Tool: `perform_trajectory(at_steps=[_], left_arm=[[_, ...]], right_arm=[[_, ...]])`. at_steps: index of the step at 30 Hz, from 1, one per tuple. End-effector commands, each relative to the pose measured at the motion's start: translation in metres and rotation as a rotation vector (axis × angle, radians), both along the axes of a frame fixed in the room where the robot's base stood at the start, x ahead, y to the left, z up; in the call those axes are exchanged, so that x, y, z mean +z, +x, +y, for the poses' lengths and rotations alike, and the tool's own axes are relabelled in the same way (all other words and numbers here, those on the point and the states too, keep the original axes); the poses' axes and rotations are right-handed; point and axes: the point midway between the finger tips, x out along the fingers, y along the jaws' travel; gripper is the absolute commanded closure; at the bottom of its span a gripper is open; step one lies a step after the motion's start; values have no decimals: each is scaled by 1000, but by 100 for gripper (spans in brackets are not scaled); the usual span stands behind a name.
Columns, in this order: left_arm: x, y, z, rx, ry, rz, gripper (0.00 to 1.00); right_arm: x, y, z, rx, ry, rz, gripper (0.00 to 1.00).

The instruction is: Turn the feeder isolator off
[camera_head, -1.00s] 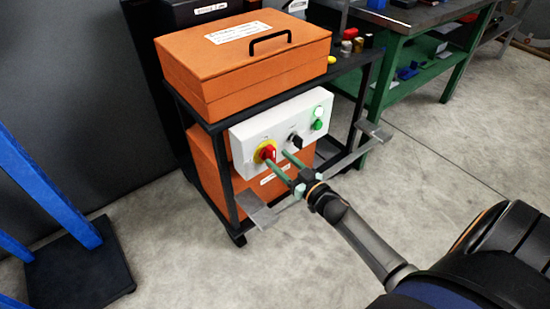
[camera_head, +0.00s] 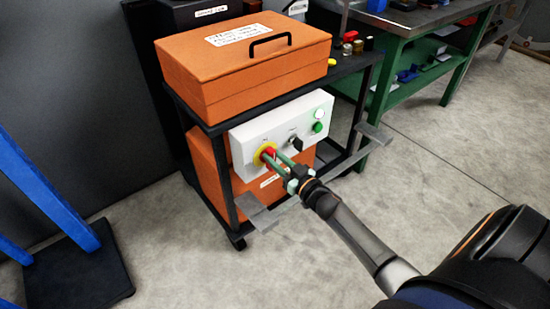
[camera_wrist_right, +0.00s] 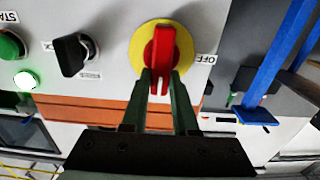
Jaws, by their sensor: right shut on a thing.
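The feeder isolator is a red handle (camera_head: 268,151) on a yellow round plate (camera_head: 258,158), at the left end of a white control panel (camera_head: 243,146). In the right wrist view the red handle (camera_wrist_right: 162,52) stands nearly upright on the yellow plate (camera_wrist_right: 138,47). A label reading OFF (camera_wrist_right: 206,59) lies to the right of the plate there. My right gripper (camera_head: 274,156) has its green fingers closed on the handle; they also show in the right wrist view (camera_wrist_right: 160,78). The fingers hide the handle's sides. My left gripper is not in view.
A black selector knob (camera_head: 295,143) and green and white round buttons (camera_head: 318,121) sit right of the isolator. An orange case (camera_head: 235,70) rests on the black cart above the panel. Grey plates (camera_head: 262,218) stick out in front. Blue posts stand at the left.

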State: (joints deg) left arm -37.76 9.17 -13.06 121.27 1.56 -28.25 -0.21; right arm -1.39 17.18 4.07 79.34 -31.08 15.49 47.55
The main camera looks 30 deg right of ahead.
Motion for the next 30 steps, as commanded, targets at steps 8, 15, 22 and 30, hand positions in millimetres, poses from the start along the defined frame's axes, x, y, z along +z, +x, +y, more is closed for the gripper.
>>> perform_trajectory(at_steps=[8, 15, 22, 30], left_arm=[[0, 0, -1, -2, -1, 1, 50], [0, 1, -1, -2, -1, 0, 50], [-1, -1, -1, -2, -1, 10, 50], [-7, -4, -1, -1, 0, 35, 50]], right_arm=[[0, 0, 0, -1, 0, 0, 100], [0, 0, 0, -1, -4, 0, 100], [0, 0, 1, -1, -67, -4, 100], [-1, -1, 5, 0, -260, -19, 100]])
